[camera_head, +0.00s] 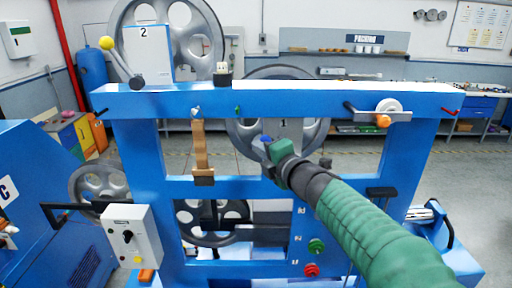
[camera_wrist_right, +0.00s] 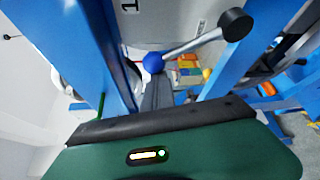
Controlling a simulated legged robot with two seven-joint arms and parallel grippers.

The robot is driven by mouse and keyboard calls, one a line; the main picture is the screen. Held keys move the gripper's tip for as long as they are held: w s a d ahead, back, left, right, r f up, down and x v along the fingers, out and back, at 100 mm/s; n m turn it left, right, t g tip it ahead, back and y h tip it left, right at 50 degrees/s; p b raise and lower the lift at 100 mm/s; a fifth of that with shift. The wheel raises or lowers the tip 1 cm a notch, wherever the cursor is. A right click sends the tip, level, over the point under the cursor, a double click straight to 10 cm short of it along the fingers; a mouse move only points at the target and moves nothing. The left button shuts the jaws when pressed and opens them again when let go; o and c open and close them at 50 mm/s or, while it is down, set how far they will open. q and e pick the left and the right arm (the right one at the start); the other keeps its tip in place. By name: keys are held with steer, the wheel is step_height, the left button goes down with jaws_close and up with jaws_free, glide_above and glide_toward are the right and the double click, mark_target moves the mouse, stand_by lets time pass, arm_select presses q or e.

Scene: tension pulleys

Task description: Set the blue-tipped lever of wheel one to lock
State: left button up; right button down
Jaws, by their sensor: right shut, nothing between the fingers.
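Wheel one (camera_head: 243,135) is a grey spoked wheel behind the blue frame, with a plate marked 1 (camera_head: 284,123) in front. Its lever is a silver rod (camera_wrist_right: 195,43) with a blue ball tip (camera_wrist_right: 153,62) and a black hub (camera_wrist_right: 236,24). In the head view the blue tip (camera_head: 266,139) shows just beside my right gripper (camera_head: 272,148), while my arm hides most of the rod. In the right wrist view my shut, empty fingers (camera_wrist_right: 156,92) are close by the blue ball; whether they touch it I cannot tell. My left gripper is not in view.
The blue frame (camera_head: 285,103) surrounds the work area, with its top beam above my right gripper. Wheel two's plate (camera_head: 148,52) and yellow-tipped lever (camera_head: 107,43) are at the upper left. A grey control box (camera_head: 132,236) stands lower left. Green (camera_head: 316,246) and red (camera_head: 311,270) knobs sit below.

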steer(key=d+r+m+t+b, duration=0.1)
steer(key=d+m+t+b, duration=0.5)
steer(key=d+m+b, duration=0.4)
steer(key=m+b, duration=0.3)
steer(key=b, duration=0.1)
steer(key=shift+w+d+r+b, duration=0.15)
steer(key=shift+d+r+b, duration=0.05)
steer(key=shift+d+b, duration=0.2)
stand_by(0.6)
stand_by(0.4)
